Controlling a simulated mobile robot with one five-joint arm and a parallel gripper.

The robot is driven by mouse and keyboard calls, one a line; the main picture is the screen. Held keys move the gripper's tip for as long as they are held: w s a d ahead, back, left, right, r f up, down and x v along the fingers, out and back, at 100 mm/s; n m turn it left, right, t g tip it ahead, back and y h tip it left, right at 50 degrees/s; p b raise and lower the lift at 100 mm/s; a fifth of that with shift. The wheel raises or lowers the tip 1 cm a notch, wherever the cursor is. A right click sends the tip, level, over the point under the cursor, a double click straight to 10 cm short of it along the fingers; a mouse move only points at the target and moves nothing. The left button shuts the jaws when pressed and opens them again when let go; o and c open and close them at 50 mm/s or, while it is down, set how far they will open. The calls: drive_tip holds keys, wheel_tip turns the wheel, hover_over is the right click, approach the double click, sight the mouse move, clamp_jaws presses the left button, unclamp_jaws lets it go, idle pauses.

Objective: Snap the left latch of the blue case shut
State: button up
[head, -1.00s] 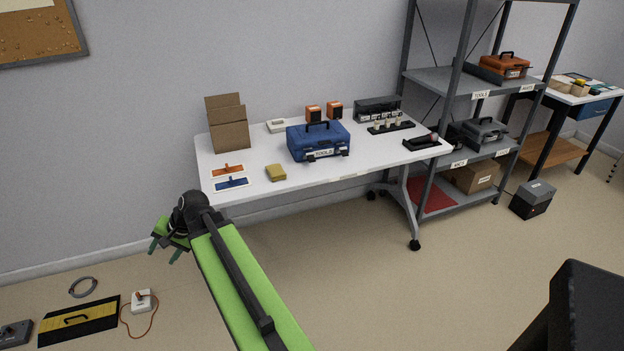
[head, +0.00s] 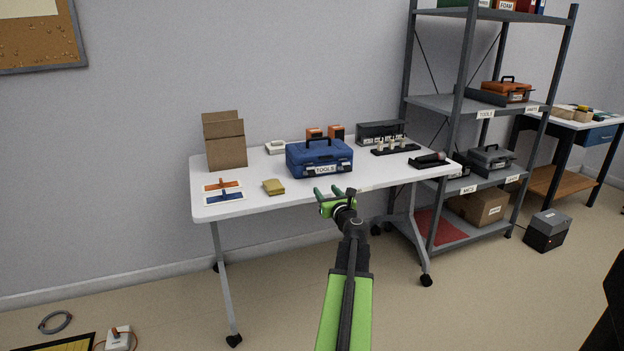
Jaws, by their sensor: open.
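The blue case (head: 320,158) stands upright on the white table, with a dark handle on top and a "TOOLS" label on its front. Small dark latches show at the lower front on either side of the label; the left latch (head: 303,170) is too small to tell whether it is up or down. My gripper (head: 329,192) is open and empty at the table's front edge, below and in front of the case, apart from it. Its teal fingers point up toward the case.
A grey shelf (head: 470,105) stands at the right.

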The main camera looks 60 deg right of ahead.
sight(312, 173)
drive_tip(key=x, duration=1.4)
drive_tip(key=shift+w+d, duration=0.15)
drive_tip(key=shift+w, duration=0.2)
